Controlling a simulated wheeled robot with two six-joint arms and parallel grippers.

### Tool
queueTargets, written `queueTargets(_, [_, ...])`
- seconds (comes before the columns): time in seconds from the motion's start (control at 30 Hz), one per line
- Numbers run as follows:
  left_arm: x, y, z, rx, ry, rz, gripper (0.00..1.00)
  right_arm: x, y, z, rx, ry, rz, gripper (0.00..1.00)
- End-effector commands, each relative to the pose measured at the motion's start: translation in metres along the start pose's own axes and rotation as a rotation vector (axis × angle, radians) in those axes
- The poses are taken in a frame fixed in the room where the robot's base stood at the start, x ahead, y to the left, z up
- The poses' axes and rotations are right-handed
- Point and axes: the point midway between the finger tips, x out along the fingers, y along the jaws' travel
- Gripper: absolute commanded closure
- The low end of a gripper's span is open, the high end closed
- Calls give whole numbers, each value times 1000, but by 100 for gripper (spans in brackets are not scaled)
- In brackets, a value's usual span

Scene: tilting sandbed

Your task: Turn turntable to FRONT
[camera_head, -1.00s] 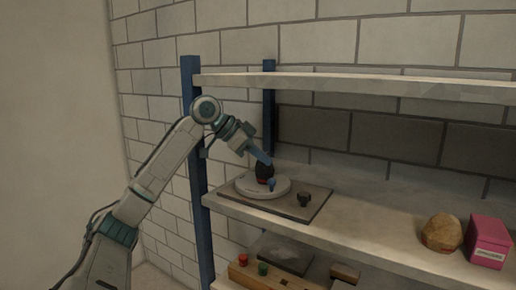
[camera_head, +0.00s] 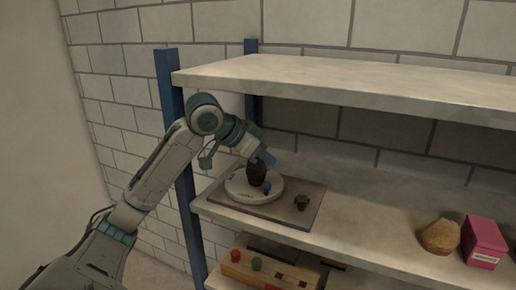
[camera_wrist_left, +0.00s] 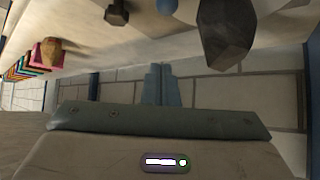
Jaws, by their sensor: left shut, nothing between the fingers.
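The turntable (camera_head: 240,190) is a white disc on a dark grey base plate (camera_head: 288,214), at the left end of the middle shelf. A black, rounded faceted object (camera_head: 258,173) stands on the disc, with a small blue knob (camera_head: 267,187) in front of it. My left gripper (camera_head: 268,160) is shut and empty, close above the black object; I cannot tell whether it touches. In the left wrist view, the shut fingers (camera_wrist_left: 163,84) show below the black object (camera_wrist_left: 228,30) and the blue knob (camera_wrist_left: 167,6). My right gripper is not in view.
A dark knob (camera_head: 301,202) stands on the plate right of the disc. A brown lump (camera_head: 440,237) and a pink box (camera_head: 483,241) stand further right. The upper shelf (camera_head: 340,82) overhangs. A wooden block (camera_head: 265,272) with coloured buttons lies below. A blue post (camera_head: 170,100) is beside my arm.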

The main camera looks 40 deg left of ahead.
Motion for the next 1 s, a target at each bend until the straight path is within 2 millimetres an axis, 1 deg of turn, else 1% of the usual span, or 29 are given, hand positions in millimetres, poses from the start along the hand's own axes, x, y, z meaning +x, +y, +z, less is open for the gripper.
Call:
queueTargets(0.03, [7,2,-2,-3,-2,7,100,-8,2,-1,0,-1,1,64])
queueTargets(0.1, [17,1,-2,-3,-1,5,100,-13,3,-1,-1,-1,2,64])
queueTargets(0.2, [32,1,-2,-4,-1,6,100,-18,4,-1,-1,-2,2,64])
queueTargets(0.47, [62,1,-2,-2,-1,4,100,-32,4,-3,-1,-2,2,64])
queueTargets(0.53, [58,-1,6,1,-6,-3,100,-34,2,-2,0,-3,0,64])
queueTargets(0.8, [50,-1,26,1,-5,-4,100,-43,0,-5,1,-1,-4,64])
queueTargets(1.0, [46,-1,35,0,-3,-2,100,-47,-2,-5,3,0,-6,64])
